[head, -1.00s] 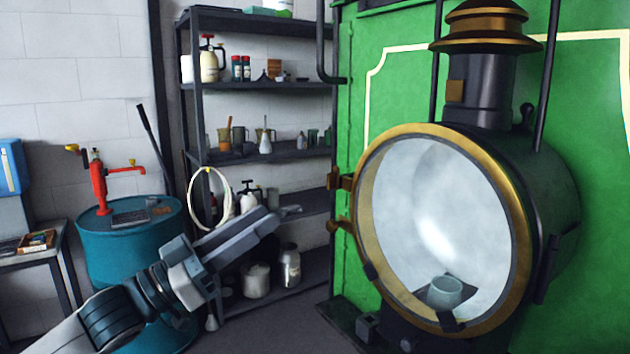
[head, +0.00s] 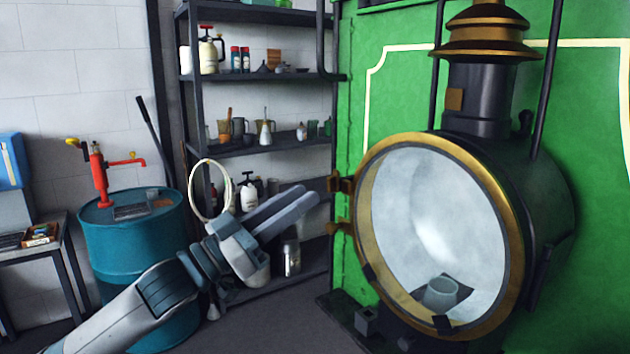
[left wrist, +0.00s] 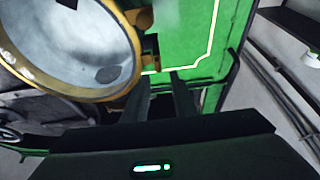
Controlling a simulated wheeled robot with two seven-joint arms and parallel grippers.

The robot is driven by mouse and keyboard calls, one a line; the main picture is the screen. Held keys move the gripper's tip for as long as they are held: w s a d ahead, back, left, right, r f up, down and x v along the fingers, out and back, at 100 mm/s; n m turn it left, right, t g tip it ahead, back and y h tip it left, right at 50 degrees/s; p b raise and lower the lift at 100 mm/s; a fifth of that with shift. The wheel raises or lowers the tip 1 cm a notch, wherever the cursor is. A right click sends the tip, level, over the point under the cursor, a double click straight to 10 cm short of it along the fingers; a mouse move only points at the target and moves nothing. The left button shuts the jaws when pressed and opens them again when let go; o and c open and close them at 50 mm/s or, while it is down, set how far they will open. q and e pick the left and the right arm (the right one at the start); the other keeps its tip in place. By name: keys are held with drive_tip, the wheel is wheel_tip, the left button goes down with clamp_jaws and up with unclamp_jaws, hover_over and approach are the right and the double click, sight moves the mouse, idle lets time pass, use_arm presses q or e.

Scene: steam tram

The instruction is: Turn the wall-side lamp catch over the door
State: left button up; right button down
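The large lamp (head: 545,200) has a round door with a brass rim (head: 510,215), standing in front of the green tram wall. Small dark clips (head: 370,273) cross the lower rim. My left gripper (head: 309,194) is open and empty, a little left of the fittings and apart from them. In the left wrist view, its fingers (left wrist: 158,85) are apart below the brass rim (left wrist: 120,88). My right gripper is not in view.
A dark shelf rack (head: 262,148) with bottles and jars stands behind my left arm. A teal drum (head: 125,250) with a red pump (head: 99,178) and a small table (head: 45,254) stand at left. Open floor shows before the lamp.

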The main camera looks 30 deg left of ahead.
sight(327, 180)
use_arm(q)
drive_tip(key=shift+p+x, duration=1.1)
drive_tip(key=shift+x, duration=1.3)
drive_tip(key=shift+r, duration=0.1)
clamp_jaws()
